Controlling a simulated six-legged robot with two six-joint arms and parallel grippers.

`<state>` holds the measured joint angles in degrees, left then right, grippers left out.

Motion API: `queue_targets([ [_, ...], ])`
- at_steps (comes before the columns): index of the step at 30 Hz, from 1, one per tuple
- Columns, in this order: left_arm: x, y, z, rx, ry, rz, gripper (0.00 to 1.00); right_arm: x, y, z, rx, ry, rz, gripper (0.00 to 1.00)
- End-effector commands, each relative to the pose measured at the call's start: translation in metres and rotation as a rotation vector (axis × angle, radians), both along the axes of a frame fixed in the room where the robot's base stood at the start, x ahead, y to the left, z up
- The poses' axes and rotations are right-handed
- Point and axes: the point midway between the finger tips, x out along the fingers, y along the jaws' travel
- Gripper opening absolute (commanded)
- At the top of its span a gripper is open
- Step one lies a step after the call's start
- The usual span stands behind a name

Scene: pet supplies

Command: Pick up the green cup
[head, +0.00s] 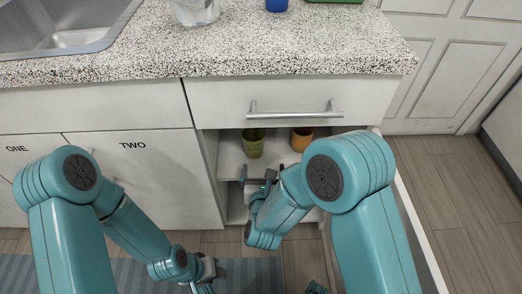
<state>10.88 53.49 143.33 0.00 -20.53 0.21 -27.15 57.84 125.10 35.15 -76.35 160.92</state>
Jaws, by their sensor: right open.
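The green cup (253,142) stands upright on the upper shelf of the open cabinet section, below the drawer. My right gripper (259,178) is open and empty at the front of the shelf, just below the cup in the picture and apart from it. My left gripper (207,272) is low, near the bottom edge, in front of the closed cabinet doors. Its fingers are too small and partly cut off, so I cannot tell their state.
An orange cup (301,138) stands on the same shelf to the right, partly behind my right arm. A closed drawer (290,98) with a metal handle (295,114) hangs above. The speckled countertop (310,50) holds a blue object (277,4) and a clear container (195,11).

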Motion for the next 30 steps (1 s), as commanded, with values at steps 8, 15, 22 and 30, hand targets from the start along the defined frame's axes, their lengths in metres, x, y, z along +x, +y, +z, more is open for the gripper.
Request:
queue_targets([
  [8,0.0,0.001,-0.022,0.0,-0.001,0.003,0.36,0.002,0.021,-0.017,0.002,-0.015,0.042,0.98],
  [15,0.003,0.003,-0.033,0.002,-0.005,0.011,0.36,0.057,0.018,-0.034,0.001,-0.016,0.037,0.98],
  [22,0.004,0.005,-0.04,0.004,-0.008,0.019,0.36,0.096,0.017,-0.045,0.0,-0.014,0.04,0.98],
  [30,0.007,0.007,-0.052,0.005,-0.013,0.026,0.36,0.123,0.019,-0.056,0.0,-0.015,0.039,0.98],
])
